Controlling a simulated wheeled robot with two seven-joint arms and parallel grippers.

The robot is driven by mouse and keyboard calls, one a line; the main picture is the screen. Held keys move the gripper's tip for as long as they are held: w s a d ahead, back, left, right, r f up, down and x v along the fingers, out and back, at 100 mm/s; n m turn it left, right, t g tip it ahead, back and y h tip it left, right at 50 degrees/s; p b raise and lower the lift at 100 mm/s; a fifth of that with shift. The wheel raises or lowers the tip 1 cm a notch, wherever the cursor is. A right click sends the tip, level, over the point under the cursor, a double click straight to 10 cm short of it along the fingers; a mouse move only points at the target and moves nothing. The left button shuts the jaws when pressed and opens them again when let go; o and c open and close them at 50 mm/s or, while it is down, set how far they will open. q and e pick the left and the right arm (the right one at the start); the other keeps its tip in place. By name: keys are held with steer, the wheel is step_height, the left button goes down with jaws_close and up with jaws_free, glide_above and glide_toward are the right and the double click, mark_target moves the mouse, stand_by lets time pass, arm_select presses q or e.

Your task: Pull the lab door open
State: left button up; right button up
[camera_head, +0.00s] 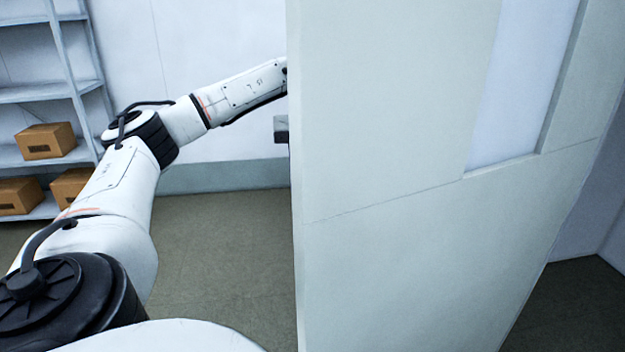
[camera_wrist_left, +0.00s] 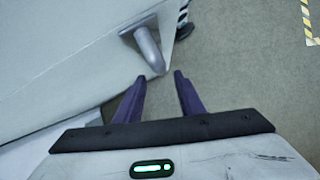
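The lab door (camera_head: 395,150) is a large pale panel with a window, filling the middle and right of the head view. It stands swung away from the wall, its free edge towards my left arm. My left arm reaches behind that edge, which hides its gripper in the head view. In the left wrist view, my left gripper (camera_wrist_left: 160,76) has two purple fingers apart with a gap between them. A grey metal door handle (camera_wrist_left: 146,45) is just beyond the fingertips, its lower end close to the gap. I cannot tell if they touch. My right gripper is not in view.
A grey shelf (camera_head: 40,95) with several cardboard boxes (camera_head: 47,141) stands at the far left. The floor (camera_head: 225,250) between my left arm and the door is clear.

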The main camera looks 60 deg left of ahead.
arm_select(q)
steer(key=shift+v, duration=1)
